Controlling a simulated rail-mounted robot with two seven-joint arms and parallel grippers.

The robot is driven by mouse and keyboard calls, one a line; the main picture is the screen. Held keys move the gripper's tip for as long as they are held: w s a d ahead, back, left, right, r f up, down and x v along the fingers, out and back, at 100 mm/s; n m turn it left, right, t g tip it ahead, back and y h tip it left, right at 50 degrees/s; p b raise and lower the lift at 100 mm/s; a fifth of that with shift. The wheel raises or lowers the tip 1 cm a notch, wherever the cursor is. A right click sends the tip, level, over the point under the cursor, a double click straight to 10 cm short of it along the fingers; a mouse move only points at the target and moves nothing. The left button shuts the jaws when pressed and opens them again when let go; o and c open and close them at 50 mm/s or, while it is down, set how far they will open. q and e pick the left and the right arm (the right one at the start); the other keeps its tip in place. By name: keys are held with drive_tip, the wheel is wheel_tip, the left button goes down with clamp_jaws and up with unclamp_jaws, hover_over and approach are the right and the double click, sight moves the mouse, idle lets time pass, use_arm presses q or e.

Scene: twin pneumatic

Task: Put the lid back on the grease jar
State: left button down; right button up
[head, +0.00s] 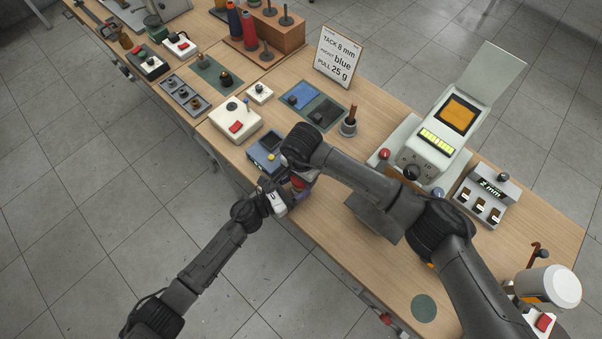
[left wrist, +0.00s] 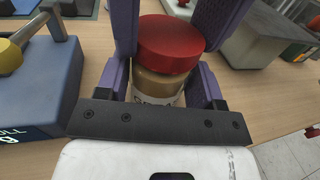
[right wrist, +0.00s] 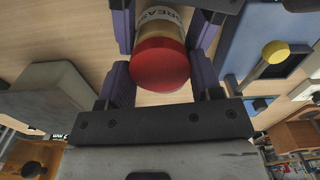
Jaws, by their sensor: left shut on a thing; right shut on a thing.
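The grease jar is a tan jar with a white label, and its body (left wrist: 165,88) shows between the purple fingers of my left gripper (left wrist: 163,80) in the left wrist view. My left gripper is shut on the jar body. The red lid (left wrist: 170,38) sits directly over the jar mouth, with no gap that I can see. My right gripper (right wrist: 162,80) is shut on the lid (right wrist: 160,65) in the right wrist view, where part of the GREASE label (right wrist: 160,14) shows beyond it. In the head view the lid (head: 297,183) shows small between both grippers, near the bench's front edge.
A blue box with a yellow-knobbed lever (head: 265,152) stands close beside the grippers. A grey block (head: 375,218) stands on the other side, under my right arm. A wooden-handled tool in a cup (head: 349,122) stands behind. Bare bench (head: 340,260) lies to the right.

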drive_tip(key=o, duration=1)
drive_tip(key=shift+r, duration=0.1)
drive_tip(key=shift+r, duration=2.1)
drive_tip(key=shift+c, duration=0.3)
drive_tip(key=shift+r, duration=0.2)
drive_tip(key=shift+a+r+n, duration=0.1)
drive_tip(key=shift+r+n, duration=1.5)
drive_tip(key=shift+n, duration=0.1)
